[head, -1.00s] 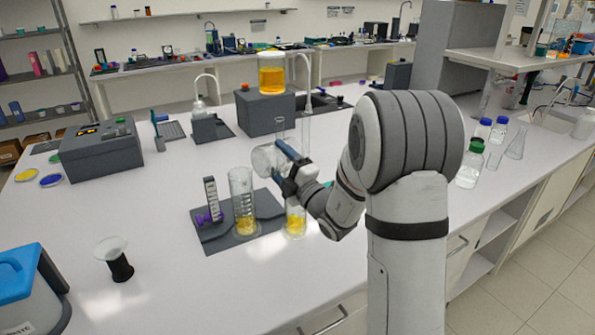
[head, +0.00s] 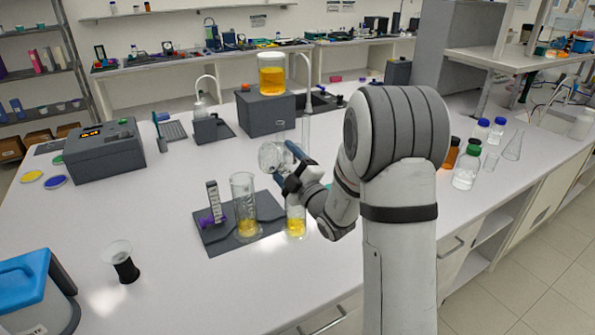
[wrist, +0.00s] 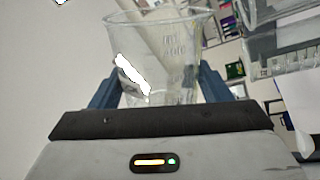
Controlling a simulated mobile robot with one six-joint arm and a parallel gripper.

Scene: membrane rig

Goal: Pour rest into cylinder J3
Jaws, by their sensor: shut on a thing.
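My gripper (head: 298,165) is shut on a clear glass beaker (head: 272,156), which is tipped over on its side with its mouth toward the left. The beaker (wrist: 165,60) also shows between the blue fingers in the wrist view; I see no clear liquid in it. A tall glass cylinder (head: 243,203) with yellow liquid at its bottom stands on a dark mat (head: 222,243), below and left of the beaker. A second glass vessel (head: 296,222) with yellow liquid stands right of it, below my gripper, its top hidden. I cannot read which one is J3.
A purple-based scale stand (head: 213,205) is left of the cylinder. A jar of amber liquid (head: 271,75) sits on a grey block (head: 265,112) behind. A black-based funnel (head: 121,262) stands front left. Bottles (head: 467,165) stand at right.

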